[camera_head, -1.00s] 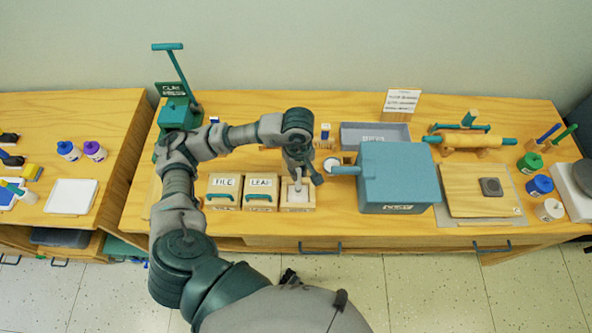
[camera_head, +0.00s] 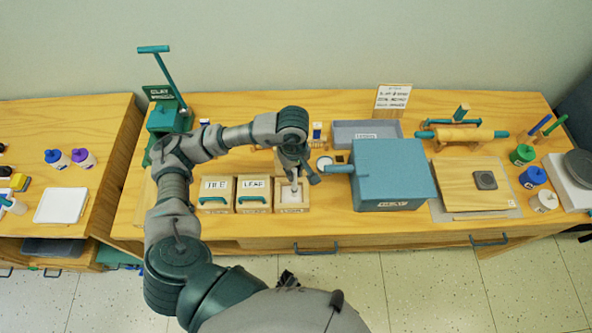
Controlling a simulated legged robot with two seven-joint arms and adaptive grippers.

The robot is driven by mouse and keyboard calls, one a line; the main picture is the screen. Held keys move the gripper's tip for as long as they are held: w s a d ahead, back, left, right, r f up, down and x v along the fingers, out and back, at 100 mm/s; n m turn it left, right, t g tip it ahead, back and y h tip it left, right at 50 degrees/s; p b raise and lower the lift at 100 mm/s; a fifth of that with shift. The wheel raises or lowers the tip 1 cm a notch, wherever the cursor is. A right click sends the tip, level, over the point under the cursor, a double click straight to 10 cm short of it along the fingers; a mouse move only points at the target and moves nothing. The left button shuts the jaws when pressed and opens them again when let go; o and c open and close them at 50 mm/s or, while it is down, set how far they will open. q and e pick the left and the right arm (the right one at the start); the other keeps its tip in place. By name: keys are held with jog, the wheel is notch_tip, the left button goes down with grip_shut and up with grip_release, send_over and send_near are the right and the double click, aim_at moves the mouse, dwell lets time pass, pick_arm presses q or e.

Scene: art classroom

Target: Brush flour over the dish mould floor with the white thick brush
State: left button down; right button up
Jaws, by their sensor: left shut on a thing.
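The dish mould (camera_head: 301,206) is an open wooden box in the row of moulds at the table's front, right of the boxes labelled TILE and LEAF. Its floor looks pale. My left gripper (camera_head: 294,178) hangs over it, pointing down, shut on the white thick brush (camera_head: 293,190). Only a small pale part of the brush shows below the fingers, inside the mould's outline. I cannot tell whether its tip touches the floor. My right gripper is not in view.
The TILE mould (camera_head: 215,194) and LEAF mould (camera_head: 254,194) stand close on the left. A blue kiln-like box (camera_head: 393,175) with a handle stands close on the right. A grey tray (camera_head: 350,134) and a rolling pin (camera_head: 463,135) lie farther back.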

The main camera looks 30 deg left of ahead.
pick_arm(q)
jog(key=shift+s+a+f, duration=0.1)
jog(key=shift+s+a, duration=0.15)
jog(key=shift+a, duration=0.1)
jog(key=shift+s+a+b, duration=0.45)
jog(key=shift+a+b, duration=0.25)
jog(key=shift+b, duration=0.05)
jog(key=shift+w+d, duration=0.15)
jog(key=shift+d, duration=0.05)
